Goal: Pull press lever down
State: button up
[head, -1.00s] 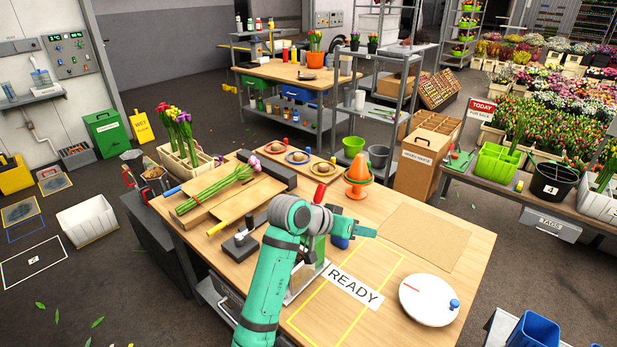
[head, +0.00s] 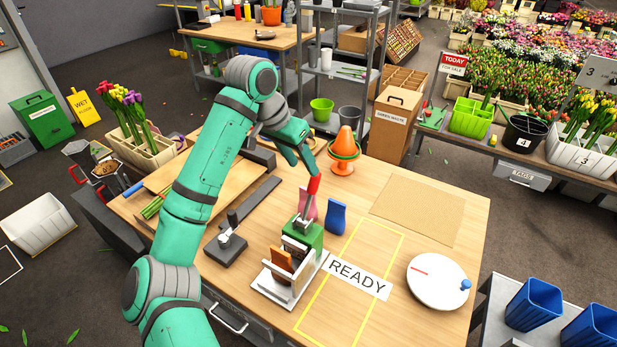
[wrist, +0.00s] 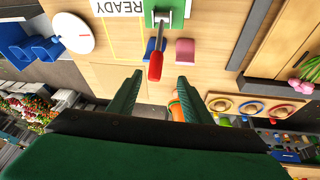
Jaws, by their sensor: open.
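The press is a small green stand (head: 309,237) on a pale base, on the wooden table. Its lever has a red handle (head: 313,187) that points up on a metal arm. My gripper (head: 309,163) is just above the top of the handle, its fingers angled down. In the wrist view, the red handle (wrist: 155,66) lies ahead of the open jaws (wrist: 159,80), its end near the gap between the fingertips. I cannot tell whether a finger touches it. The press's green body (wrist: 162,18) shows beyond it.
A blue piece (head: 336,217) and a pink piece (head: 307,204) stand beside the press. An orange cone (head: 345,143) stands behind. A black stamp-like tool (head: 226,243) is at the left. The READY area (head: 357,280) and a white disc (head: 438,282) lie to the right.

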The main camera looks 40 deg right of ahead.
aim_at(314, 180)
jog(key=x, duration=0.4)
jog(key=s+x, duration=0.1)
jog(key=x, duration=0.2)
jog(key=shift+s+d, duration=0.1)
jog(key=shift+d, duration=0.25)
jog(key=shift+w+d+f, duration=0.1)
jog(key=shift+w+f, duration=0.1)
jog(key=shift+f, duration=0.35)
jog(key=shift+c, duration=0.4)
grip_shut()
